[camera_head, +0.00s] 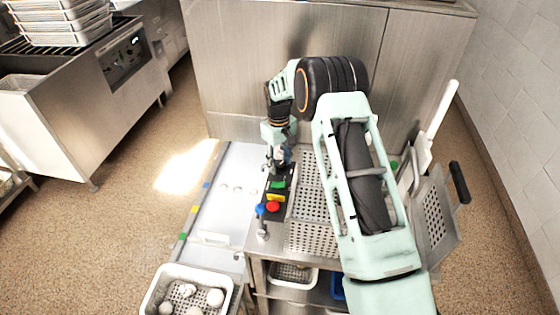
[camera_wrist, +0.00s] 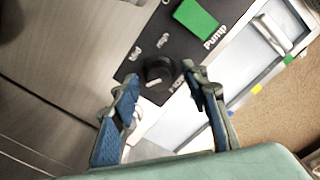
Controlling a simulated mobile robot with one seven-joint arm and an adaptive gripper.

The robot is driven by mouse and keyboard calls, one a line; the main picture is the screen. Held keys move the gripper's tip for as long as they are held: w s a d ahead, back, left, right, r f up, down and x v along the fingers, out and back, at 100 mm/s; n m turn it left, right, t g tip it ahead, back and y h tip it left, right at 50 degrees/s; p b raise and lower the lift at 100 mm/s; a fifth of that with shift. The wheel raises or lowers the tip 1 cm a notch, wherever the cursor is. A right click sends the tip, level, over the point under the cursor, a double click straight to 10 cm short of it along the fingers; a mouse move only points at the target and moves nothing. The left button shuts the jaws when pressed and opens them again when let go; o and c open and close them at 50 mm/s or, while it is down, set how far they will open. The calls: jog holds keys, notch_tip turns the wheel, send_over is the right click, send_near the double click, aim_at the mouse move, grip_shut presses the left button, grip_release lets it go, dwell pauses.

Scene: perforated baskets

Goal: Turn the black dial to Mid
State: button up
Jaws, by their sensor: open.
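The black dial (camera_wrist: 159,70) sits on a black control panel (camera_wrist: 226,12) in the wrist view. A pale mark shows on the dial's lower edge. A "Mid" label (camera_wrist: 135,53) is printed left of the dial and a "High" label (camera_wrist: 163,40) above it. Another label at the dial's lower right is partly hidden by a finger. My gripper (camera_wrist: 161,76) is open, with one blue-padded finger on each side of the dial. I cannot tell whether either finger touches it. In the head view my gripper (camera_head: 275,160) is over the panel's far end, and the dial cannot be made out.
Perforated baskets (camera_head: 311,205) lie right of the panel; a white basket (camera_head: 165,274) is at front left.

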jog(key=shift+c, duration=0.6)
grip_shut()
